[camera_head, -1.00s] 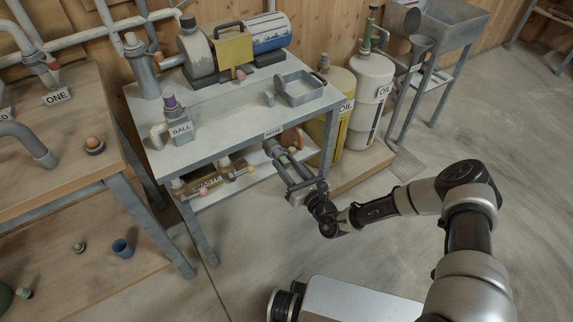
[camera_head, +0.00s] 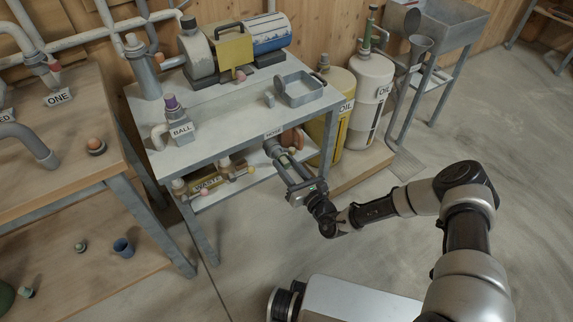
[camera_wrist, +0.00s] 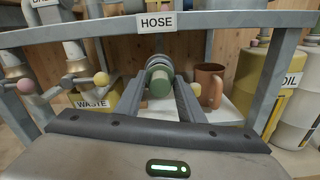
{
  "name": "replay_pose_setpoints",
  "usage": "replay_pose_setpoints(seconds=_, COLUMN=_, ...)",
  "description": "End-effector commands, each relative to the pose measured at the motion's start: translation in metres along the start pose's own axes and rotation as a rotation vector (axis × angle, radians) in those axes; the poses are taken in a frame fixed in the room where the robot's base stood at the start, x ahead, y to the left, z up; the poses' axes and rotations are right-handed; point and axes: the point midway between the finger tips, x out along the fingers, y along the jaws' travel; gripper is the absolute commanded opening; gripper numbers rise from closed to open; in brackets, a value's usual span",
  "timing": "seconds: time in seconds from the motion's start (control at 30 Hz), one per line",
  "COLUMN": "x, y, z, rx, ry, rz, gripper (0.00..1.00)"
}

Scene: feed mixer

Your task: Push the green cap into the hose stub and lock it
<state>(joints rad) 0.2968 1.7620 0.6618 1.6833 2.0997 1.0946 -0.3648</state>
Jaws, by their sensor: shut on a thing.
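The green cap (camera_wrist: 159,83) is in the middle of the wrist view, between the two fingers of my gripper (camera_wrist: 158,92), which is shut on it. The grey hose stub (camera_wrist: 158,62) is directly behind the cap, under the table's front edge and below the HOSE label (camera_wrist: 157,22). The cap is lined up with the stub's mouth. I cannot tell how deep it sits or whether it is locked. In the head view my gripper (camera_head: 288,166) reaches the stub (camera_head: 272,146) from the front right; the cap is hidden there.
On the lower shelf, a brown mug (camera_wrist: 209,86) stands close right of my fingers. WASTE pipework with a yellow knob (camera_wrist: 101,79) is at the left. A table leg (camera_wrist: 271,75) and the OIL drums (camera_wrist: 300,85) are at the right. The floor in front is clear.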

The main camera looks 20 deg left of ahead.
Motion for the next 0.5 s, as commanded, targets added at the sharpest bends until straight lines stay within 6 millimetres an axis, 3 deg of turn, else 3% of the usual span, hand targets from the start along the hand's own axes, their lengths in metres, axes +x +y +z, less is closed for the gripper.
replay_pose_setpoints(seconds=0.5, x=0.0032, y=-0.0002, z=0.0001, rx=-0.001, ry=-0.001, rz=0.0, gripper=0.08)
